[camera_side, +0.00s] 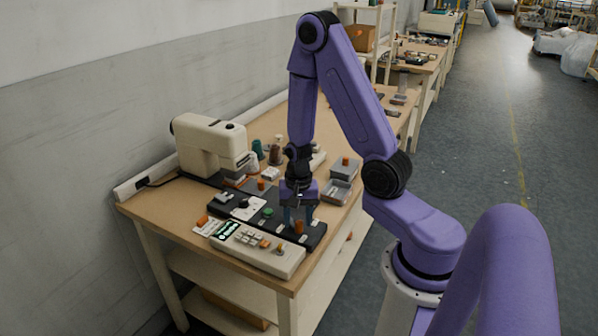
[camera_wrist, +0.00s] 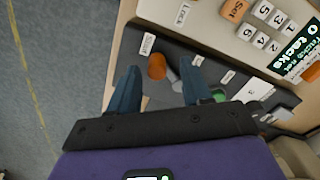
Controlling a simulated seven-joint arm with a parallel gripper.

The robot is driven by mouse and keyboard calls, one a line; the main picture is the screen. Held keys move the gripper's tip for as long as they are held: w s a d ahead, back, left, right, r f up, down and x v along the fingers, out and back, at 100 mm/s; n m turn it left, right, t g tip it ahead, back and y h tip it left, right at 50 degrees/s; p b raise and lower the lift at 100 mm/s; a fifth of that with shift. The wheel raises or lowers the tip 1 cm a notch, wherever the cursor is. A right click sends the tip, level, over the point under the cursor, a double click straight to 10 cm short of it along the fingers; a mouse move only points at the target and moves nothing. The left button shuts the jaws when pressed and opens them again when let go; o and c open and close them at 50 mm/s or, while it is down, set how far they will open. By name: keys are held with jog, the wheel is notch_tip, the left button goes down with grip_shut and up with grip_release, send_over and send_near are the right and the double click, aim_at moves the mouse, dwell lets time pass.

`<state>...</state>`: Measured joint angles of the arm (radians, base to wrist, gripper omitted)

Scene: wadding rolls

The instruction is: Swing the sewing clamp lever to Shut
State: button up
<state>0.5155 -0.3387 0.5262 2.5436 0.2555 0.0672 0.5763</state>
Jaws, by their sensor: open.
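The clamp lever has an orange knob (camera_wrist: 157,66) and a short grey arm, and it stands on a dark panel (camera_wrist: 215,73). The knob also shows in the side view (camera_side: 299,227), at the panel's near right end. A small white label (camera_wrist: 147,43), which seems to read Shut, lies just beyond the knob in the wrist view. My gripper (camera_wrist: 163,74) is open, with its blue fingers on either side of the lever and gaps to the knob. In the side view my gripper (camera_side: 298,219) points down over the panel. Whether a finger touches the lever cannot be told.
A cream keypad console (camera_side: 258,248) lies along the table's front edge. A cream sewing machine (camera_side: 210,146) stands behind left. A green button (camera_wrist: 219,95) is near the right finger. Grey boxes (camera_side: 340,180) sit right of my gripper.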

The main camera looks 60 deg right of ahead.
aim_at(297, 224)
jog(key=shift+d+r, duration=0.1)
jog(key=shift+r, duration=0.7)
notch_tip(297, 224, up, 14)
jog(key=shift+r, duration=0.25)
jog(key=shift+s, duration=0.1)
jog(key=s+a+n, duration=0.5)
jog(key=a+n, duration=0.5)
jog(key=n, duration=0.2)
jog(key=s+a+r+n, duration=0.1)
jog(key=s+a+n, duration=0.4)
jog(key=s+n, duration=0.6)
jog(key=shift+s+a+r+n, duration=0.25)
jog(key=shift+a+r+n, duration=0.1)
jog(key=shift+n, duration=0.25)
